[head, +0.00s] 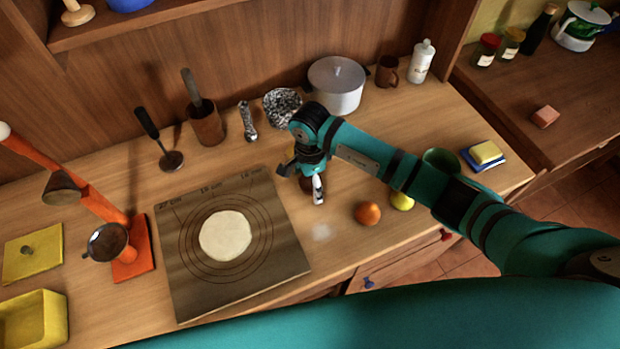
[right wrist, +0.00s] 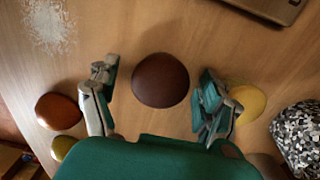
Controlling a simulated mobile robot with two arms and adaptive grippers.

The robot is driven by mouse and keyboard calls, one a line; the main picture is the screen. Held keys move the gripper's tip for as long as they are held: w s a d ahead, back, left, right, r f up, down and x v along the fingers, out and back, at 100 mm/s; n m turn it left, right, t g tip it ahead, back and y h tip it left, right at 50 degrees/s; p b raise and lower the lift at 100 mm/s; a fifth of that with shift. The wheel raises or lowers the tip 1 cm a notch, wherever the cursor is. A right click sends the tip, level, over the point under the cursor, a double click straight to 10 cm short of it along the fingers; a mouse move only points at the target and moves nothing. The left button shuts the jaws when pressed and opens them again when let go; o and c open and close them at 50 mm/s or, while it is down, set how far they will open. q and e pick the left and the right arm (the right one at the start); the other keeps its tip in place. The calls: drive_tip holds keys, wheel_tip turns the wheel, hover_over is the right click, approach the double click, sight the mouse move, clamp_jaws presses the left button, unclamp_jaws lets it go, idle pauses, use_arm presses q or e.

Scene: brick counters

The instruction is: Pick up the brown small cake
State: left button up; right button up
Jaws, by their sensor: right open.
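The brown small cake (right wrist: 160,80) is a dark round on the wooden counter. In the right wrist view it lies between the two spread fingers of my right gripper (right wrist: 155,97), with a visible gap on each side. In the head view my right gripper (head: 302,182) points down over the counter, just right of the pastry board, and hides most of the cake (head: 306,184). The gripper is open and holds nothing. My left gripper is not in view.
An orange (head: 368,213) and a yellow-green fruit (head: 402,201) lie to the right. A yellow round thing (right wrist: 247,101) is partly behind one finger. A speckled bowl (head: 282,107) and a lidded pot (head: 337,84) stand behind. The pastry board (head: 180,290) carries dough.

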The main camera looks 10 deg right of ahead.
drive_tip(key=c, duration=1.3)
